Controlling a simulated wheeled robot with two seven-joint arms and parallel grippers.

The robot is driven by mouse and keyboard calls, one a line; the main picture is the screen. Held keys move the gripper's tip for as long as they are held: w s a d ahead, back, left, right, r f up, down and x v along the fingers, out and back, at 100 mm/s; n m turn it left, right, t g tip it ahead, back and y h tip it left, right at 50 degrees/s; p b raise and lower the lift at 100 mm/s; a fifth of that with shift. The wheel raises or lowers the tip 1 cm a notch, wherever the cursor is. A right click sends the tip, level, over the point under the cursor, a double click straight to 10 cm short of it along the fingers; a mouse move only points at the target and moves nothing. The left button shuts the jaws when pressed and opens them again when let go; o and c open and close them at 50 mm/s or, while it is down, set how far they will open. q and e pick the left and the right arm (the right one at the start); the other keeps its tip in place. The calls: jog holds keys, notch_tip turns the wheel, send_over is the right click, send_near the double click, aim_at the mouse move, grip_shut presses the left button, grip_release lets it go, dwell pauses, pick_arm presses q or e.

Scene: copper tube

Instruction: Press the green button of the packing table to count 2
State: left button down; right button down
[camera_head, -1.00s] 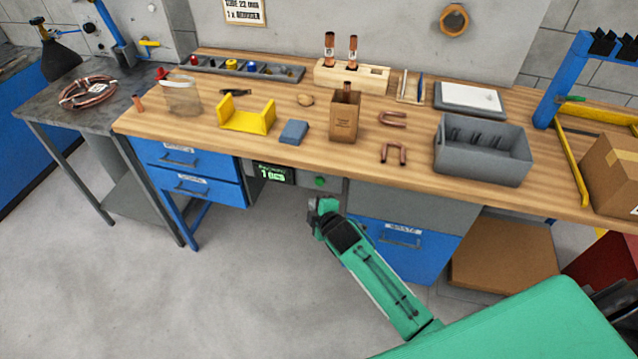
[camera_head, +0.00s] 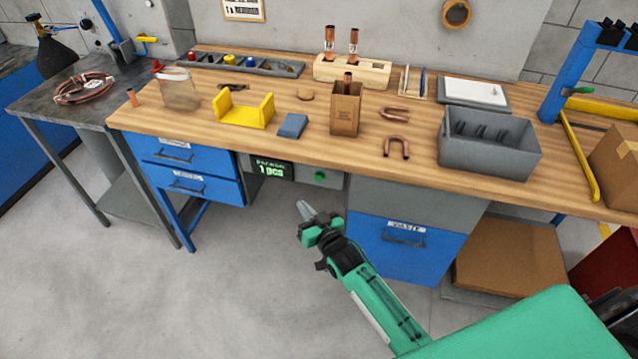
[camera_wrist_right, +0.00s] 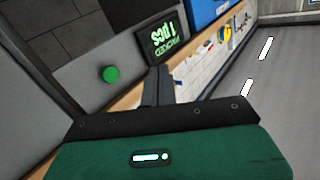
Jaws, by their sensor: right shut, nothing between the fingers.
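The green button (camera_head: 320,177) sits on a grey panel under the front edge of the packing table (camera_head: 290,149). It also shows in the right wrist view (camera_wrist_right: 110,74). The counter display (camera_head: 271,169) left of it reads 1 pcs. My right gripper (camera_head: 304,206) is shut and empty, in front of and below the panel, apart from the button. In the right wrist view its fingers (camera_wrist_right: 157,84) point toward the panel beside the display (camera_wrist_right: 163,40). My left gripper is not in view.
Blue drawers (camera_head: 190,172) flank the panel on the left, and a blue waste drawer (camera_head: 402,245) is at the right. The tabletop holds a brown box (camera_head: 345,112), a yellow cradle (camera_head: 244,112) and a grey bin (camera_head: 489,145). The floor in front is free.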

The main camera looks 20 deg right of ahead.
aim_at(320, 177)
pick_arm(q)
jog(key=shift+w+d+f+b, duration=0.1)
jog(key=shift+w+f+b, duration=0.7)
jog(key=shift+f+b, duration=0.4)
pick_arm(e)
jog(key=m+t, duration=0.1)
jog(key=m, duration=0.2)
jog(key=s+m+t, duration=0.1)
jog(key=m, duration=0.3)
jog(key=s+m+t, duration=0.1)
jog(key=m, duration=0.2)
jog(key=shift+d, duration=0.35)
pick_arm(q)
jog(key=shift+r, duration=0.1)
